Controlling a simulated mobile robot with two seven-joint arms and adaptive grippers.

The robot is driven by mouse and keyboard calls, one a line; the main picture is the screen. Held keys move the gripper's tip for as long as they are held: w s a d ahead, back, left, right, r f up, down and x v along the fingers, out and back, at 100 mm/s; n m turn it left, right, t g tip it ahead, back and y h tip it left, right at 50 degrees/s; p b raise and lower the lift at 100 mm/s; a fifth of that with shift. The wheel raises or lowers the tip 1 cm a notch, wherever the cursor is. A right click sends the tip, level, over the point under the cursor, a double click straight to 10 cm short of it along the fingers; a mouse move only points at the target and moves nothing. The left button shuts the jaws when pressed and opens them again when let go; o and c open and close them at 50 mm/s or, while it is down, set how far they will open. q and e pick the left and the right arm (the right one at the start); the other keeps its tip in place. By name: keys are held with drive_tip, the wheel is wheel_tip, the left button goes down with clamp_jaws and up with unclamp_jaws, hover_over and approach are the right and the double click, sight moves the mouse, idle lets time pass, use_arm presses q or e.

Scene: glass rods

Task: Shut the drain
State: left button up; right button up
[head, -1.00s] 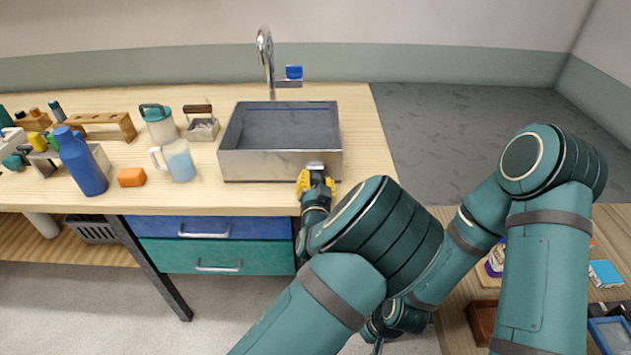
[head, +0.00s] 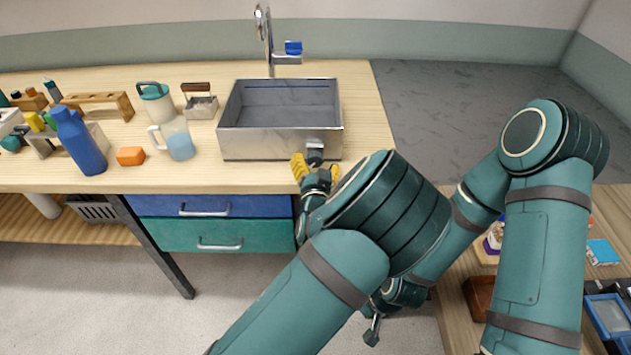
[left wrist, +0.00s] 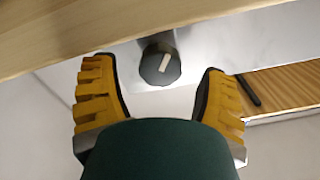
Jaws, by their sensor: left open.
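The steel sink (head: 240,146) is set at the front of the wooden counter. A dark round knob with a white bar mark (left wrist: 160,65) is on the sink's front; it also shows in the head view (head: 315,155). The bar is tilted slightly from horizontal in the left wrist view. My left gripper (head: 316,170) is open, its yellow fingers on either side of the knob with gaps showing in the left wrist view (left wrist: 157,70). My right gripper (head: 373,332) hangs low beside the counter, mostly hidden by my left arm. The drain opening is not visible.
A tap with a blue handle (head: 293,47) stands behind the sink. A pitcher (head: 178,140), blue bottle (head: 78,142), orange block (head: 130,156) and racks are left on the counter. Blue (head: 208,205) and green (head: 205,236) drawers are below. A side table is at right.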

use_arm(q)
drive_tip(key=s, duration=1)
drive_tip(key=shift+w+r, duration=0.1)
